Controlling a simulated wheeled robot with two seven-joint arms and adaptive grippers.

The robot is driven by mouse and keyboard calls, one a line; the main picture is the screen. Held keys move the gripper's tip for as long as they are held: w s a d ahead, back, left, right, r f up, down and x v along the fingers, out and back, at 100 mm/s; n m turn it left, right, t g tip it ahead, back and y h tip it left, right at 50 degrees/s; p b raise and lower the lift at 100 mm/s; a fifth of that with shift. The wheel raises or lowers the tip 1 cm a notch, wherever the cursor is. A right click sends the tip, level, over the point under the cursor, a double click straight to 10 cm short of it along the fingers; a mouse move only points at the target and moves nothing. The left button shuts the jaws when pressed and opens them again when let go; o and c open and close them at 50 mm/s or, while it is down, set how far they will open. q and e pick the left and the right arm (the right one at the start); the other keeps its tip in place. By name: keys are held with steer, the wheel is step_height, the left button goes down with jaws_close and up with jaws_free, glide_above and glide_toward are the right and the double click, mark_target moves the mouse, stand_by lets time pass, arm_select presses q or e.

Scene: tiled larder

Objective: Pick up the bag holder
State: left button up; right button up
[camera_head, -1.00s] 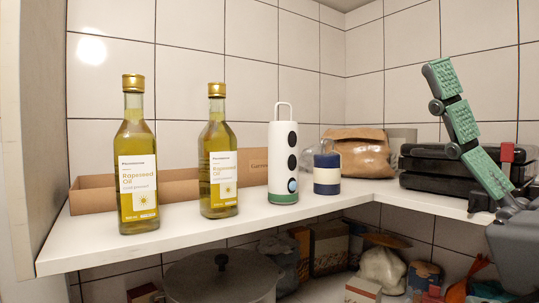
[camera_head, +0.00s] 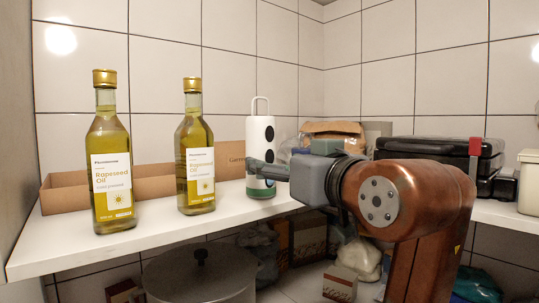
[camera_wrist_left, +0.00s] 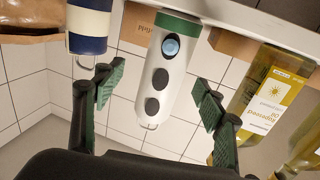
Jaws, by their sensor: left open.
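The bag holder (camera_head: 262,135) is a white upright cylinder with dark round holes, a green base and a wire loop on top. It stands on the white shelf (camera_head: 70,240), right of the oil bottles. My left gripper (camera_head: 262,170) is open beside its lower part, and the gripper's fingers hide some of it. In the left wrist view, which is upside down, the bag holder (camera_wrist_left: 160,75) shows between the two spread green-padded fingers (camera_wrist_left: 158,86), with a gap on each side. My right gripper is not in view.
Two rapeseed oil bottles (camera_head: 110,160) (camera_head: 194,150) stand to the left. A blue-and-cream jar (camera_wrist_left: 88,25) stands close on the holder's other side, hidden by my arm in the head view. A cardboard tray (camera_head: 63,200) lies behind; a black case (camera_head: 440,150) sits right.

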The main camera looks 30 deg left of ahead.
mark_target(268, 160)
arm_select(q)
steer(key=shift+x, duration=0.85)
steer(key=p+x, duration=0.3)
steer(key=x, duration=0.1)
steer(key=shift+s+a+r, duration=0.15)
steer(key=shift+s+r, duration=0.15)
steer(key=shift+w+a+f, duration=0.2)
steer(key=shift+w+a, duration=0.05)
steer(key=shift+a, duration=0.1)
steer(key=shift+s+d, duration=0.15)
steer(key=shift+d, duration=0.1)
steer(key=c, duration=0.5)
steer(key=shift+a, duration=0.2)
steer(key=c, duration=0.4)
steer(key=shift+d, duration=0.1)
steer(key=c, duration=0.4)
steer(key=shift+c, duration=0.2)
steer(key=shift+r, duration=0.1)
